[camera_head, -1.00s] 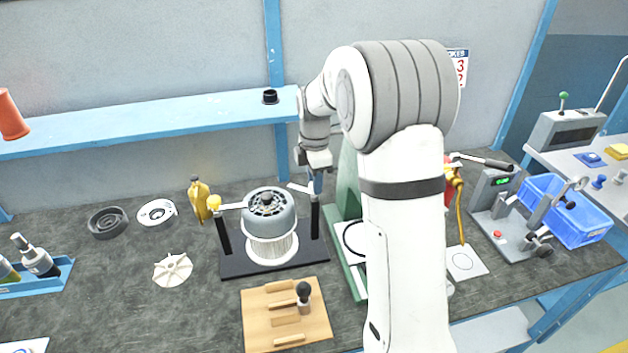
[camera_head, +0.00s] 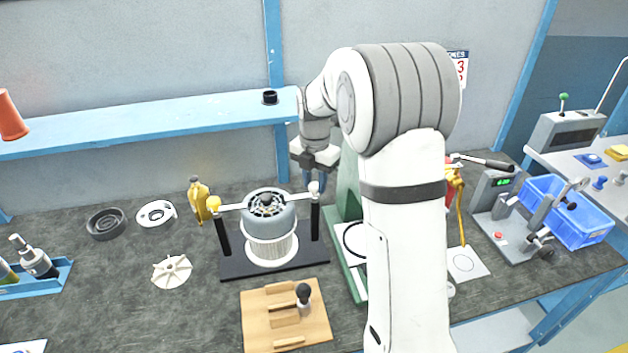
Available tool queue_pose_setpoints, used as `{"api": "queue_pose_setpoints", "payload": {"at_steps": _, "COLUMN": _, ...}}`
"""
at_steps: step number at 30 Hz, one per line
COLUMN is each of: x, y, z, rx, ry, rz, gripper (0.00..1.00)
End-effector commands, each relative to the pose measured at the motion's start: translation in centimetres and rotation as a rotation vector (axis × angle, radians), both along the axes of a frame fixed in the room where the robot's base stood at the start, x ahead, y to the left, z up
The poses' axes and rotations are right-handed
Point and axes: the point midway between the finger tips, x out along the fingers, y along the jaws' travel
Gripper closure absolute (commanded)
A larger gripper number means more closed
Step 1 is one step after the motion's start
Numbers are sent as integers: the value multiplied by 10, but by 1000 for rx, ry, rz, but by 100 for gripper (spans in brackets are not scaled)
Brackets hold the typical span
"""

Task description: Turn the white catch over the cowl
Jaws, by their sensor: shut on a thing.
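The grey domed cowl (camera_head: 270,208) sits on a white ribbed cylinder (camera_head: 271,247) between two black posts on a dark base plate (camera_head: 236,266). The white catch (camera_head: 303,197) is on top of the right post, and its bar points left, with its inner end at the cowl's right upper edge. My gripper (camera_head: 315,180) is at the right post top, shut on the white catch; the fingers are partly hidden by the catch and post.
A green stand (camera_head: 346,180) stands close right of the fixture, partly behind my arm. A wooden block with a black-knobbed tool (camera_head: 303,292) lies in front. A yellow bottle (camera_head: 199,200) and a white fan wheel (camera_head: 172,270) are at left. A blue shelf (camera_head: 180,115) runs behind.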

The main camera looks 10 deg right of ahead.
Motion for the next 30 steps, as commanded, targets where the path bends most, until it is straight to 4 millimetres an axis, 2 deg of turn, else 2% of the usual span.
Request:
{"api": "queue_pose_setpoints", "payload": {"at_steps": 15, "x": 1, "y": 0, "z": 1, "rx": 0, "ry": -3, "rz": 21, "gripper": 100}}
{"api": "queue_pose_setpoints", "payload": {"at_steps": 16, "x": 1, "y": 0, "z": 1, "rx": 0, "ry": -3, "rz": 21, "gripper": 70}}
{"api": "queue_pose_setpoints", "payload": {"at_steps": 24, "x": 0, "y": 0, "z": 1, "rx": 0, "ry": -1, "rz": 19, "gripper": 49}}
{"api": "queue_pose_setpoints", "payload": {"at_steps": 30, "x": 0, "y": 0, "z": 1, "rx": 0, "ry": -1, "rz": 19, "gripper": 49}}
